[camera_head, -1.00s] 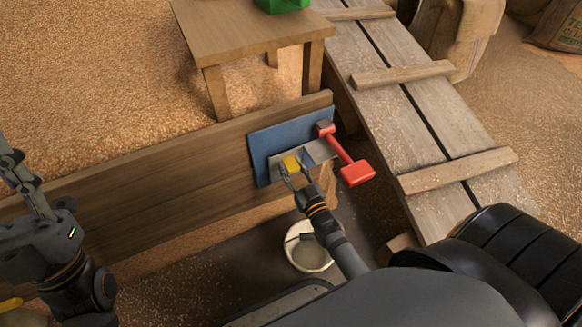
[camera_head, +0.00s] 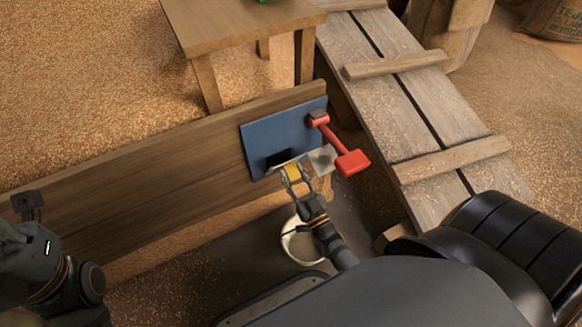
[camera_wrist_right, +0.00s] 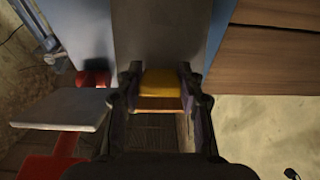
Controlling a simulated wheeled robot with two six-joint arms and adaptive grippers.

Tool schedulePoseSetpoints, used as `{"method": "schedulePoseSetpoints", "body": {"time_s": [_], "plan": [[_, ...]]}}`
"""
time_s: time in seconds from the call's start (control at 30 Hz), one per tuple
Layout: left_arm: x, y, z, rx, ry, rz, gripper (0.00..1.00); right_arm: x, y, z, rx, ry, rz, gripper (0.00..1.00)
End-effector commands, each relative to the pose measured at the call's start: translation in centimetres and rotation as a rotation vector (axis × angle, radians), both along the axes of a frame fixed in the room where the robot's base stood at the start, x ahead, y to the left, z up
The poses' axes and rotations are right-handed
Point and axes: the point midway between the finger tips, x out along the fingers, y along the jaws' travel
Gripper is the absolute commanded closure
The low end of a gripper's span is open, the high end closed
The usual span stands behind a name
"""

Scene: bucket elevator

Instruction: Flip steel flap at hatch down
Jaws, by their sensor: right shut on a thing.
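A blue plate (camera_head: 268,135) is fixed on the wooden wall, with a dark hatch opening (camera_head: 280,156) low in it. The grey steel flap (camera_wrist_right: 160,32) fills the top middle of the right wrist view. Its yellow tab (camera_head: 292,173) also shows in the right wrist view (camera_wrist_right: 160,82), between my fingers. My right gripper (camera_head: 294,180) is shut on the yellow tab. The flap leans out from the plate; its exact angle is hard to tell. My left gripper (camera_head: 28,205) is raised at the left edge, away from the hatch; its fingers do not show clearly.
A red lever (camera_head: 336,142) is on the blue plate's right side, close to my right gripper. A pale bucket (camera_head: 299,240) stands below, partly behind my right arm. A cleated wooden ramp (camera_head: 420,110) is at right and a wooden table (camera_head: 240,25) behind.

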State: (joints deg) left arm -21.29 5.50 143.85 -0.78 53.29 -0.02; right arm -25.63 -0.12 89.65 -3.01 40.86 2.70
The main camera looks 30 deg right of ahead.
Motion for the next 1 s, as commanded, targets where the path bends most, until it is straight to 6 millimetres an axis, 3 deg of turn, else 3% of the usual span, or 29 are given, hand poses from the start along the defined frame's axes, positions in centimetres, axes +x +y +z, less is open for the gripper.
{"method": "schedulePoseSetpoints", "body": {"time_s": [0.03, 0.2, 0.77, 0.8, 0.93, 1.0], "plan": [[-0.01, -0.01, 0.05, 0.001, 0.000, -0.001, 0.60, -0.37, 0.00, -1.03, -0.001, 0.024, 0.000, 1.00], [-0.01, -0.03, 0.11, 0.002, 0.000, -0.002, 0.60, -0.76, -0.02, -1.64, -0.001, 0.027, 0.000, 1.00], [0.04, -0.02, 0.00, 0.002, 0.005, -0.003, 0.60, -0.94, 0.00, -1.95, -0.002, 0.026, 0.001, 1.00], [0.04, -0.02, -0.01, 0.002, 0.005, -0.003, 0.60, -0.94, 0.00, -1.96, -0.002, 0.026, 0.001, 0.58], [0.09, -0.03, -0.05, 0.002, 0.007, -0.002, 0.60, -0.88, -0.01, -1.75, -0.002, 0.020, 0.000, 0.40], [0.10, -0.02, -0.04, 0.002, 0.008, -0.002, 0.60, -0.85, -0.01, -1.65, -0.002, 0.018, 0.000, 0.40]]}}
